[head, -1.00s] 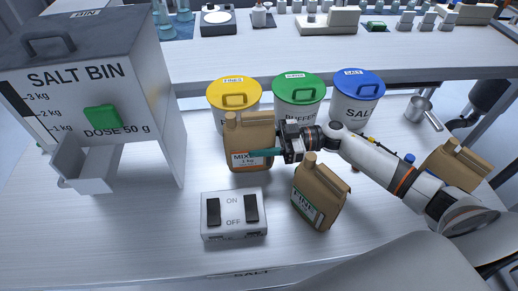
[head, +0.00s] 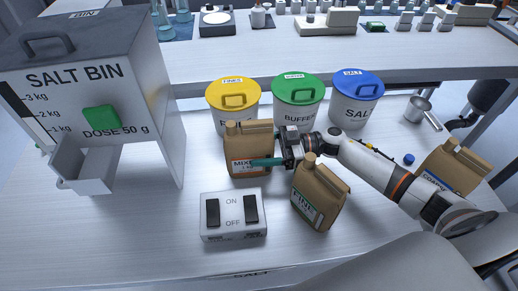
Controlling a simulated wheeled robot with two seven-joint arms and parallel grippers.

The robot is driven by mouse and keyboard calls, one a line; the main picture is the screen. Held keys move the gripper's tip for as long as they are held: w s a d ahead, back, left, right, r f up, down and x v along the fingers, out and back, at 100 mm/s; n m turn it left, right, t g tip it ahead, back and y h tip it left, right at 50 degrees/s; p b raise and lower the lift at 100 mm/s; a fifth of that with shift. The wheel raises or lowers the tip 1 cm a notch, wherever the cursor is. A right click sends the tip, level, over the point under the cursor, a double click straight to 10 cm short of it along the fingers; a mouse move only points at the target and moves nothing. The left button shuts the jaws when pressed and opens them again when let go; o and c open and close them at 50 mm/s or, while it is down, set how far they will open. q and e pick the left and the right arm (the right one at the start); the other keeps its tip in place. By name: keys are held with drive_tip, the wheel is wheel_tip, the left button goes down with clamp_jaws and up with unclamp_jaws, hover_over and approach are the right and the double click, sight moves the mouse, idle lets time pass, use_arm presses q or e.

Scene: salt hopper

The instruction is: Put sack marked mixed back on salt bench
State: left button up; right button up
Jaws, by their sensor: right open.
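The brown sack marked MIXED (head: 248,141) stands upright on the white salt bench (head: 120,240), in front of the yellow-lidded tub. My right gripper (head: 268,161) reaches in from the right with its jaws open. A teal finger lies across the front of the sack near its label; the other finger is hidden. I cannot tell whether the finger touches the sack. My left gripper is not in view.
The FINE sack (head: 319,195) stands close beside my right gripper. Another sack (head: 448,168) is at the right. A switch box (head: 233,214) sits in front. Tubs with yellow (head: 233,92), green (head: 298,88) and blue (head: 357,84) lids stand behind. The salt bin (head: 90,80) is left.

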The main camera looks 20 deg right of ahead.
drive_tip(key=b+v, duration=0.2)
drive_tip(key=v, duration=0.9)
drive_tip(key=shift+a, duration=0.1)
drive_tip(key=shift+s+d, duration=0.15)
drive_tip(key=shift+d, duration=0.2)
